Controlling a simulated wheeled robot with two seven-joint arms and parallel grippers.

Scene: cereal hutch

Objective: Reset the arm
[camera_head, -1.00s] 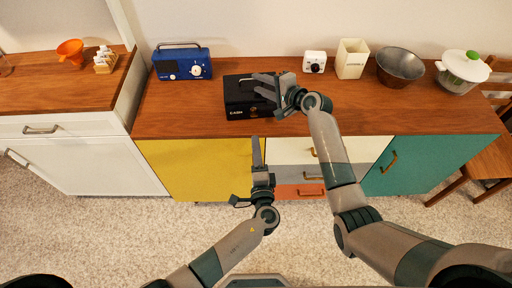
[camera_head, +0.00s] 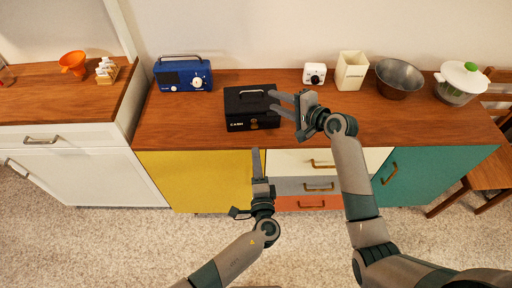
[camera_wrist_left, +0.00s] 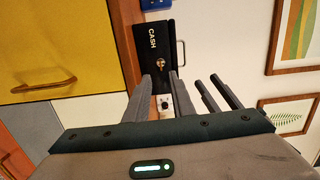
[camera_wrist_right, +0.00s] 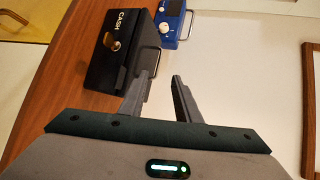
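My right gripper (camera_head: 272,101) is open and empty at the right edge of the black cash box (camera_head: 238,110), its fingertips overlapping the box's right side in the head view. In the right wrist view its fingers (camera_wrist_right: 161,76) are apart, with the box and its handle beyond; contact cannot be told. My left gripper (camera_head: 257,152) is lower, in front of the cabinet, pointing up toward the counter edge. It looks edge-on in the head view; its fingers (camera_wrist_left: 160,78) are apart and empty in the left wrist view.
A blue radio (camera_head: 183,75) stands left on the wooden counter (camera_head: 188,122). A white camera-like device (camera_head: 314,74), cream bin (camera_head: 351,71), metal bowl (camera_head: 400,76) and white pot (camera_head: 460,83) stand right. Cabinet fronts, including a yellow door (camera_head: 195,180), lie behind my left gripper.

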